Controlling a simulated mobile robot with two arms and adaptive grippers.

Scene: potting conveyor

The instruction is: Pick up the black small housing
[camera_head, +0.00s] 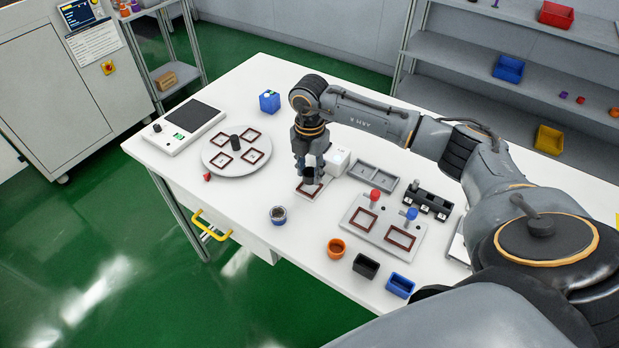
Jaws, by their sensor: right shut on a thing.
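My right gripper (309,176) reaches down near the middle of the white table, with its fingers shut on a small dark piece. This appears to be the black small housing (311,181), mostly hidden by the fingers. It is just over or on a pale plate with a dark red square outline (308,190); I cannot tell if it touches. A black open-topped box (366,266) stands apart near the table's front edge. My left gripper is not in view.
A round plate with square outlines (219,163) and a scale (187,123) are at left. A cup (278,215), an orange cup (336,248) and a blue box (400,286) are near the front. A grey fixture plate (384,229) is right of the gripper.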

